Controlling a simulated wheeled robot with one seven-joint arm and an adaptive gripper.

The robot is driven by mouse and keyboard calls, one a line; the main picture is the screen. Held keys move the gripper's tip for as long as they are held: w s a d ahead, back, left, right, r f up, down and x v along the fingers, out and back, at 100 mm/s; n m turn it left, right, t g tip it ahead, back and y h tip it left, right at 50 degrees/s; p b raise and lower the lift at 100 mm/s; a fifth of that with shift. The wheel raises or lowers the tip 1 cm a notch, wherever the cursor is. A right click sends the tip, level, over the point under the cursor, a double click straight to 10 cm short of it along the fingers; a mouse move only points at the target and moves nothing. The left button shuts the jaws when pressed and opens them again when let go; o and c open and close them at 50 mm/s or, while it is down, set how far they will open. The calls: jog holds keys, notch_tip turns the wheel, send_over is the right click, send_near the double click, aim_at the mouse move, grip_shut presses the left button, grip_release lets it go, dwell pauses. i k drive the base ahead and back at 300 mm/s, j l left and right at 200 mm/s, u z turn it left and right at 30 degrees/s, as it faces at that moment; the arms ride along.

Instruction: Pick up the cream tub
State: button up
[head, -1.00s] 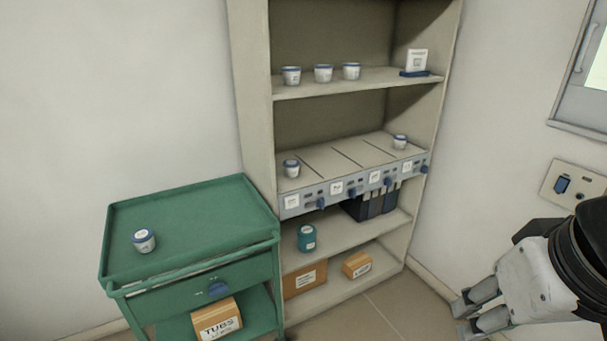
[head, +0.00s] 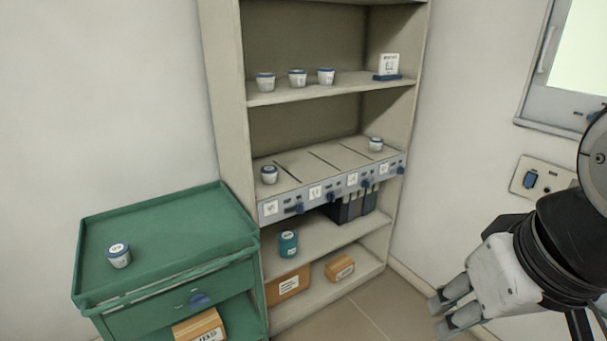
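Several small pale tubs with blue lids are in the head view, and I cannot tell by colour which one is the cream tub. One tub (head: 119,256) stands upright alone on the green cart's top (head: 185,225). A row of tubs (head: 297,79) stands on the upper shelf. One tub (head: 269,174) stands at the left of the panelled shelf and another tub (head: 376,144) at its right. My gripper (head: 440,314) is at the lower right, far from every tub. Its two fingers are apart with nothing between them.
The beige shelf unit (head: 228,120) stands against the wall beside the cart. A small sign (head: 389,65) stands on the upper shelf. A wall socket panel (head: 537,181) is near my arm.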

aim_at(119, 253)
jog(key=u, duration=1.25)
jog(key=i+l, duration=0.2)
jog(key=i, duration=0.3)
jog(key=i+l+z, duration=0.1)
jog(key=i, duration=0.45)
jog(key=i+l+z, duration=0.1)
jog(key=i, duration=0.4)
jog(key=l, duration=0.1)
